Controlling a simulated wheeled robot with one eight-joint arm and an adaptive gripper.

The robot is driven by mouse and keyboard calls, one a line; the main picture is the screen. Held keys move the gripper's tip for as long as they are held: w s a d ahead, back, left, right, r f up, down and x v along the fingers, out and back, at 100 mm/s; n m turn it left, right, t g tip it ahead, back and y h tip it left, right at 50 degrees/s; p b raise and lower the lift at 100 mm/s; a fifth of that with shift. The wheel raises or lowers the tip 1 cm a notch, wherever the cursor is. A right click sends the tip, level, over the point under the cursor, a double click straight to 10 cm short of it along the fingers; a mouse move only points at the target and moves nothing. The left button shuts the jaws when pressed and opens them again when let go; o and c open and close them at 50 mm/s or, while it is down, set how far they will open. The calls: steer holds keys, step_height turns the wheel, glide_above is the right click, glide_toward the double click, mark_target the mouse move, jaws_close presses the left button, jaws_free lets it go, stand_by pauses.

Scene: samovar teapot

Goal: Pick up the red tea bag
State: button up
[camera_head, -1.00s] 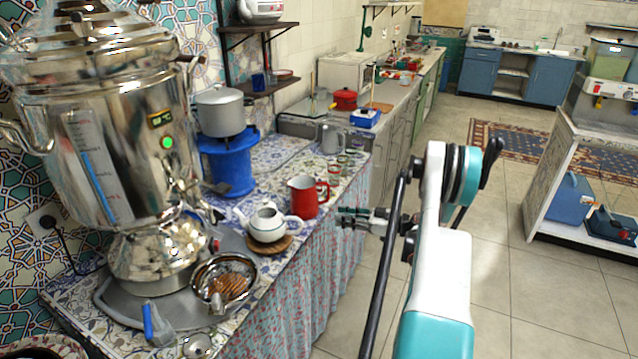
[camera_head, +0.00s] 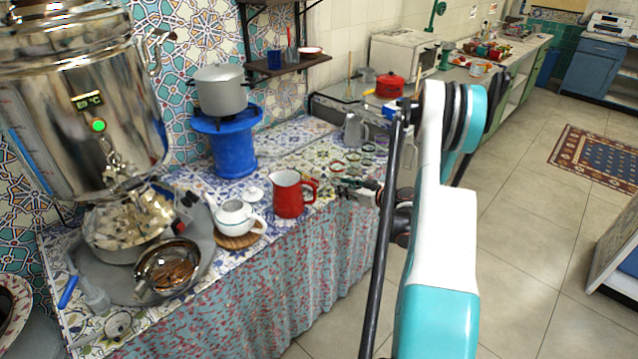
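I cannot make out a red tea bag anywhere in the head view. My gripper (camera_head: 346,188) is at the front edge of the tiled counter (camera_head: 265,262), just right of the red pitcher (camera_head: 288,195). It is small and dark here, and I cannot tell whether its fingers are apart or hold anything. Several small glasses (camera_head: 338,166) stand on the counter just behind it. A white teapot (camera_head: 235,217) sits on a wooden coaster left of the pitcher, with a white lid (camera_head: 253,193) behind it.
A large steel samovar (camera_head: 95,130) stands at the left, with a metal strainer bowl (camera_head: 167,268) before it. A grey pot (camera_head: 220,90) sits on a blue burner (camera_head: 229,143). A grey jug (camera_head: 354,132) stands behind the glasses. Open tiled floor (camera_head: 535,240) lies to the right.

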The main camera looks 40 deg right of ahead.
steer(key=b, duration=0.2)
glide_toward(315, 183)
steer(key=w, duration=0.3)
steer(key=shift+w+d, duration=0.1)
steer(key=shift+d, duration=0.15)
steer(key=b+x, duration=0.2)
steer(key=x, duration=0.3)
steer(key=shift+w+a, duration=0.1)
steer(key=shift+w, duration=0.15)
steer(key=shift+r, duration=0.1)
steer(key=shift+c, duration=0.3)
steer(key=c, duration=0.4)
